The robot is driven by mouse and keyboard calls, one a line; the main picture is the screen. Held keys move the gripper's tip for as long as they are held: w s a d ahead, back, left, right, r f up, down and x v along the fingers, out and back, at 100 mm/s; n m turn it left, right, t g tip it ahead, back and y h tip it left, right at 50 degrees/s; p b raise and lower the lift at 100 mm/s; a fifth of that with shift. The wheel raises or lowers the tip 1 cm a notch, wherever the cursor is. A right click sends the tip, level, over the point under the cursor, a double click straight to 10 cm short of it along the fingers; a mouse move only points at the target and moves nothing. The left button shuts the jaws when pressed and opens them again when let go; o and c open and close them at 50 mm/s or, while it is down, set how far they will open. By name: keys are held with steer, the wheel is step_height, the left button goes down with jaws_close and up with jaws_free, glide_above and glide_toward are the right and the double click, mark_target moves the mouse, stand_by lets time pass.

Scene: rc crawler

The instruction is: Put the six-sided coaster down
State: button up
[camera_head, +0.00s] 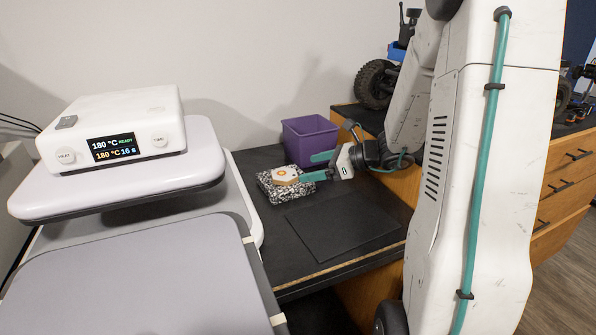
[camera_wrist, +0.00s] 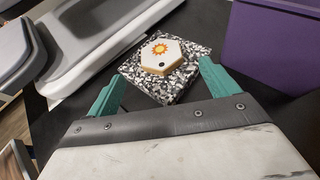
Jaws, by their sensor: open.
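The six-sided coaster (camera_wrist: 161,56) is white on top with an orange sun print, a small dark dot and a tan edge. It lies flat on a black-and-white speckled block (camera_wrist: 184,82). In the head view the coaster (camera_head: 285,174) sits on the same speckled block (camera_head: 275,192), partly hidden by my gripper. My gripper (camera_wrist: 160,85) is open, with a teal finger on each side of the speckled block's near part. The fingers are apart from the coaster. My gripper also shows in the head view (camera_head: 312,168), reaching in from the right.
A purple bin (camera_head: 310,138) stands behind my gripper. A heat press (camera_head: 120,170) with a lit display fills the left. A dark flat mat (camera_head: 340,225) lies bare on the black table. A wheeled crawler (camera_head: 376,83) stands on the wooden cabinet behind.

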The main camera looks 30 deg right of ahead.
steer(key=v, duration=0.4)
steer(key=s+a+r+n+g, duration=0.35)
steer(key=s+a+n, duration=0.25)
steer(key=a+n, duration=0.25)
steer(key=s+a+r+n+g, duration=0.2)
steer(key=s+a+n+g, duration=0.4)
steer(key=a, duration=0.4)
steer(key=s+r+n+h, duration=0.1)
steer(key=s+n+h, duration=0.7)
steer(key=s+n, duration=0.4)
steer(key=shift+a+r+n, duration=0.3)
steer(key=shift+a+n, duration=0.1)
steer(key=shift+n, duration=0.55)
